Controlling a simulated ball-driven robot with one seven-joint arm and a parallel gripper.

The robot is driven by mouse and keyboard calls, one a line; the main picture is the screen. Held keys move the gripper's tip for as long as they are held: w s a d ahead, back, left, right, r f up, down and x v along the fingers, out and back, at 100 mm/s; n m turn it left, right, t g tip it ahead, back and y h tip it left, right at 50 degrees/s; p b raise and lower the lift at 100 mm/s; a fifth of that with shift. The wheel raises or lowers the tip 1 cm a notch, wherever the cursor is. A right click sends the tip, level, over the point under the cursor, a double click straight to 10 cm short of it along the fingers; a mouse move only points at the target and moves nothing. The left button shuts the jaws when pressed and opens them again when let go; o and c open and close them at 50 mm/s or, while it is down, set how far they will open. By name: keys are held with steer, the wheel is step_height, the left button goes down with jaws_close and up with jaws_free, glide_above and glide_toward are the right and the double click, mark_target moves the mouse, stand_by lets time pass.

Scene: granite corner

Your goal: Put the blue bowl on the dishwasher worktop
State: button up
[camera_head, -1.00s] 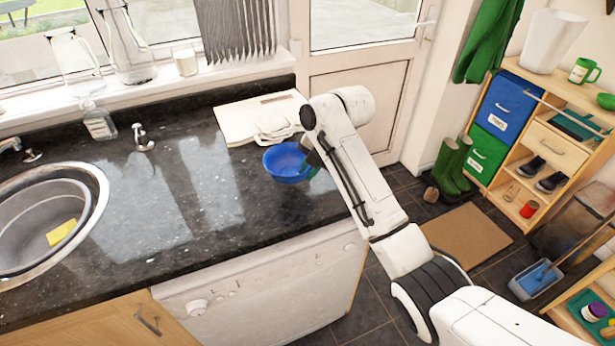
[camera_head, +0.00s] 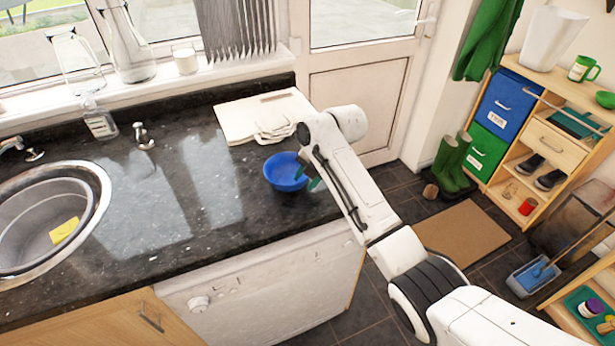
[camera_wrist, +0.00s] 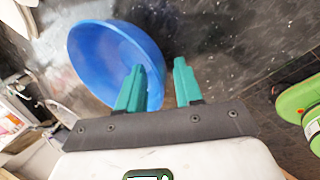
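The blue bowl (camera_head: 284,174) sits upright on the black granite worktop (camera_head: 225,222) above the white dishwasher (camera_head: 255,290), right of the sink. It looks empty and appears to rest on the stone. My gripper (camera_head: 312,181) is at the bowl's right side, partly hidden by my arm in the head view. In the wrist view, the bowl (camera_wrist: 105,60) is at upper left. My gripper's teal fingers (camera_wrist: 160,68) stand apart there, the left one over the bowl and the right one outside its rim, with a visible gap between them.
White boards (camera_head: 262,116) lie behind the bowl near the wall. A round sink (camera_head: 90,225) with a grey basin is at far left. The worktop between sink and bowl is clear.

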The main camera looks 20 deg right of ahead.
steer(key=shift+o, duration=0.4)
steer(key=shift+r, duration=0.15)
steer(key=shift+r, duration=0.25)
steer(key=b+v, duration=0.1)
steer(key=v, duration=1)
steer(key=shift+r, duration=0.2)
steer(key=shift+s, duration=0.15)
